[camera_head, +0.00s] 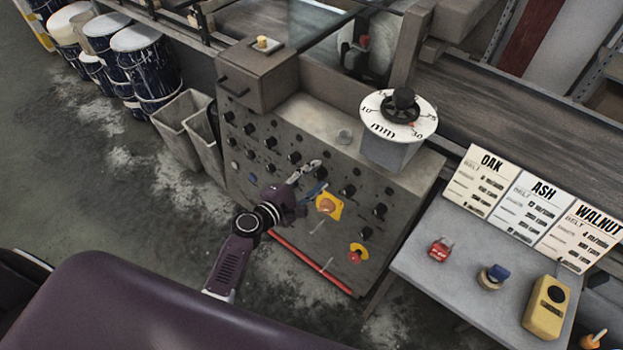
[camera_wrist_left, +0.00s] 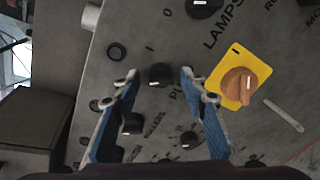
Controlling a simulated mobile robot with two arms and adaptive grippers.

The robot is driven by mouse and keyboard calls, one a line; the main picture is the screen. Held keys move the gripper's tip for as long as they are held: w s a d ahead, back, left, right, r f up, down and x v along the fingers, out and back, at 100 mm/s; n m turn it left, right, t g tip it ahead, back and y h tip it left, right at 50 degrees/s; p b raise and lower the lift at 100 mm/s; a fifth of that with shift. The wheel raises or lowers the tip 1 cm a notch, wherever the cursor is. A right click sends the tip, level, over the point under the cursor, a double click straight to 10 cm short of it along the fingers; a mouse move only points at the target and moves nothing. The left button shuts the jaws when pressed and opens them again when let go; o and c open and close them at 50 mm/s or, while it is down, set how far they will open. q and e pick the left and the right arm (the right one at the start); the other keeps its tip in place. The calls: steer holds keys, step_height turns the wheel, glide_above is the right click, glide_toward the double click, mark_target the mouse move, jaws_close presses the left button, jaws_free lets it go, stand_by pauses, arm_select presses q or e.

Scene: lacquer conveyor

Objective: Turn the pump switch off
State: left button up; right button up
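A black rotary knob (camera_wrist_left: 160,75) shows in the left wrist view, with "I" and "0" printed above it. The label beside it begins "PU", and the rest is hidden by a finger. My left gripper (camera_wrist_left: 160,84) is open, with its blue-padded fingers on either side of this knob. I cannot tell whether they touch it. In the head view my left gripper (camera_head: 313,179) is at the sloped control panel (camera_head: 234,185), left of a yellow plate with an orange knob (camera_head: 327,205). My right gripper is not in view.
Several other black knobs surround it, including one by "LAMPS" (camera_wrist_left: 203,6). A red button (camera_head: 355,256) sits lower on the panel. A dial marked mm (camera_head: 377,125) stands on top. A side table (camera_head: 425,225) with OAK, ASH and WALNUT cards is at right.

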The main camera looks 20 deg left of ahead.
arm_select(q)
steer(key=v, duration=1.2)
steer(key=s+d+f+m+g+y, duration=0.1)
steer(key=s+f+m+g, duration=0.3)
steer(key=f, duration=0.6)
steer(key=s+f+m+g+y, duration=0.1)
steer(key=s+f+m, duration=0.1)
steer(key=s+f, duration=0.65)
steer(key=s+d+f+m+g+y, duration=0.1)
steer(key=s+f+m+g, duration=0.25)
steer(key=f, duration=0.85)
steer(key=s+a+f+m+g, duration=0.1)
steer(key=s+f+m, duration=0.3)
steer(key=s, duration=0.4)
steer(key=s+a+f+m+g+y, duration=0.1)
steer(key=s+f+m, duration=0.3)
steer(key=s, duration=0.4)
steer(key=s+a+f+m+g+y, duration=0.1)
steer(key=s+a+f+m+g, duration=0.1)
steer(key=s+f+m, duration=0.3)
steer(key=s, duration=0.3)
steer(key=shift+g, duration=0.35)
